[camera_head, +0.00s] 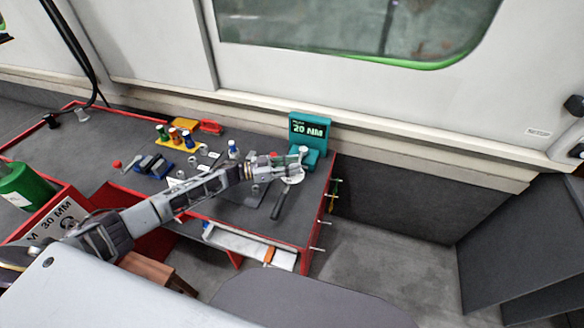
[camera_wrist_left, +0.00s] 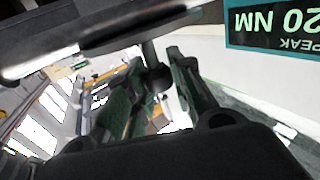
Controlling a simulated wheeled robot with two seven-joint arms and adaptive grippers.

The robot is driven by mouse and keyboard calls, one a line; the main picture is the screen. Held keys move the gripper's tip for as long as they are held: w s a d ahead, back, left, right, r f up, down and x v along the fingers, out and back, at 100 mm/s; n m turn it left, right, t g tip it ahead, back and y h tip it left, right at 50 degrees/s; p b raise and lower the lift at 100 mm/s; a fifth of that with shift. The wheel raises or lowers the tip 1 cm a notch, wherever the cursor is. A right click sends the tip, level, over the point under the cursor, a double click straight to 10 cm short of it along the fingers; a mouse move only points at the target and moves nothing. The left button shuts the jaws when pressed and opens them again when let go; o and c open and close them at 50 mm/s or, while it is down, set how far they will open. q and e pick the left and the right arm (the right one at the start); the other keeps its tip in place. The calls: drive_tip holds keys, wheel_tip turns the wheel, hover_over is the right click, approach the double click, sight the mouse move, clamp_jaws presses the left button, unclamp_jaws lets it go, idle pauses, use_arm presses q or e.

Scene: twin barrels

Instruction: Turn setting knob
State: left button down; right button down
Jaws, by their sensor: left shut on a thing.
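A teal device (camera_head: 310,133) with a lit display reading 20 NM stands at the right end of the grey workbench. The display (camera_wrist_left: 275,22) shows upside down at the top right of the left wrist view. My left gripper (camera_head: 290,160) is just in front of the device. In the left wrist view its fingers (camera_wrist_left: 163,95) are closed around a dark rounded knob (camera_wrist_left: 155,76), partly hidden by them. A tool with a dark handle (camera_head: 281,204) extends below the gripper over the bench. My right gripper is not in view.
Several coloured bottles stand in a yellow rack (camera_head: 178,142) on the grey bench (camera_head: 100,140), with a blue item (camera_head: 153,166) nearby. A green cylinder (camera_head: 25,186) is at the left. A wall and window rise behind.

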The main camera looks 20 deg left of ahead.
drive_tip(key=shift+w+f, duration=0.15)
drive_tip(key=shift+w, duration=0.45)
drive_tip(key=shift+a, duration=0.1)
use_arm(q)
drive_tip(key=c, duration=1.6)
unclamp_jaws()
drive_tip(key=o, duration=0.4)
drive_tip(key=shift+c, duration=0.2)
drive_tip(key=shift+r, duration=5)
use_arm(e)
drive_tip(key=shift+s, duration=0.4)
